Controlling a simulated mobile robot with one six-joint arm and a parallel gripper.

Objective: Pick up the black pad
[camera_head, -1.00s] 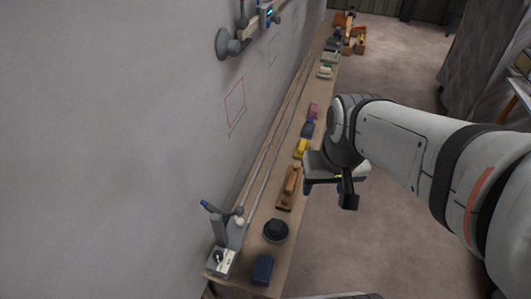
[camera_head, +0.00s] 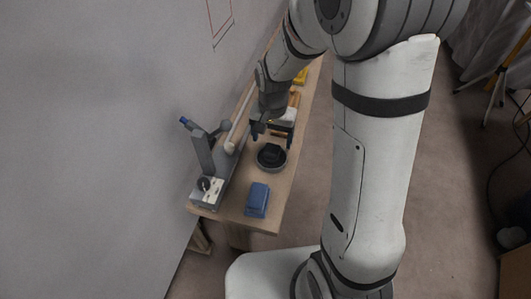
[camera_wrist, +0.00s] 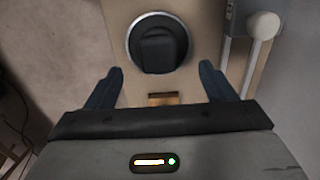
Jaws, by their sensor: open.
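The black pad (camera_head: 271,157) is a round dark disc with a lighter rim and a blocky black grip on top. It lies flat on the narrow wooden bench. In the wrist view the pad (camera_wrist: 158,42) shows at the top, just beyond the fingertips and roughly centred between them. My gripper (camera_head: 272,138) is open and empty, above the bench and close to the pad on its far side. Both fingers of my gripper (camera_wrist: 162,70) show spread apart in the wrist view. I see no contact with the pad.
A blue block (camera_head: 257,198) lies in front of the pad. A grey device with an upright post (camera_head: 203,150) stands to the left, beside the wall. A wooden tool (camera_head: 292,103) and a yellow item (camera_head: 301,77) lie behind my gripper. The bench's right edge (camera_head: 301,145) is near.

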